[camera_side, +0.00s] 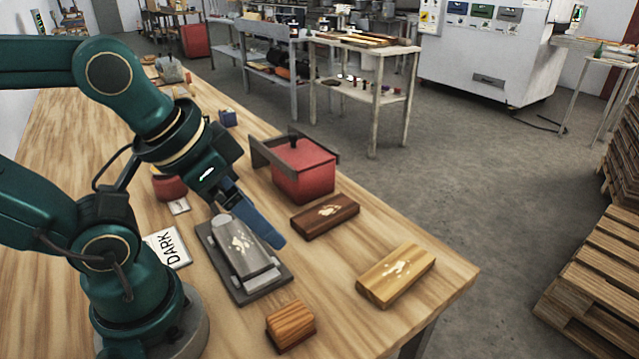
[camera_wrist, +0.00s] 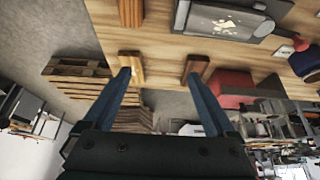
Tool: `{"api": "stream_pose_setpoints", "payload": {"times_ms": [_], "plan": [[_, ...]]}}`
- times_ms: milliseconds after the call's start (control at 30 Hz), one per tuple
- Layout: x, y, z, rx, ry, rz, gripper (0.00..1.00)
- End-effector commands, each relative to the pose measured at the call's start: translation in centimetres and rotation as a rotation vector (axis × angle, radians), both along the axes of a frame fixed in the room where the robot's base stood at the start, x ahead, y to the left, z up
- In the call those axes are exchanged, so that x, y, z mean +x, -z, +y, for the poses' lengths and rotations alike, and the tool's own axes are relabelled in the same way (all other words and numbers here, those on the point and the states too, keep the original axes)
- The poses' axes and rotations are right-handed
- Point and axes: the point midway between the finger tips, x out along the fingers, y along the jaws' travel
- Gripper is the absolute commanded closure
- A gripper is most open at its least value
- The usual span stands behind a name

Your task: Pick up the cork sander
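The likely cork sander is a small orange-brown, striped block (camera_side: 290,322) with a darker base, lying on the bench near the front in the side view. It also shows at the top edge of the wrist view (camera_wrist: 131,12), partly cut off. My gripper (camera_side: 277,238) is above the bench, over the right side of a grey plate that carries a grey block, up and to the left of the sander. In the wrist view, the two blue fingers (camera_wrist: 158,76) are wide apart with nothing between them. The sander is apart from the fingers.
The grey plate (camera_side: 275,285) bears a grey block (camera_side: 243,250) with pale splotches. A dark wood block (camera_side: 325,217), a pale wood block (camera_side: 397,275) and a red box (camera_side: 303,180) lie to the right. A "DARK" card (camera_side: 170,248) is near my base. Bench edge at right.

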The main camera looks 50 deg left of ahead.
Motion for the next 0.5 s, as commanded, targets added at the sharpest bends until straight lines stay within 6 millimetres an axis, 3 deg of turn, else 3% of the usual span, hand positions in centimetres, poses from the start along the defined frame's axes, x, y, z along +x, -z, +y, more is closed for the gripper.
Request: {"api": "stream_pose_setpoints", "payload": {"times_ms": [300,500], "plan": [[0.1,0.0,0.0,-0.008,-0.015,-0.004,0.10],[1.6,0.2,-0.6,-0.063,-0.088,0.025,0.10]]}}
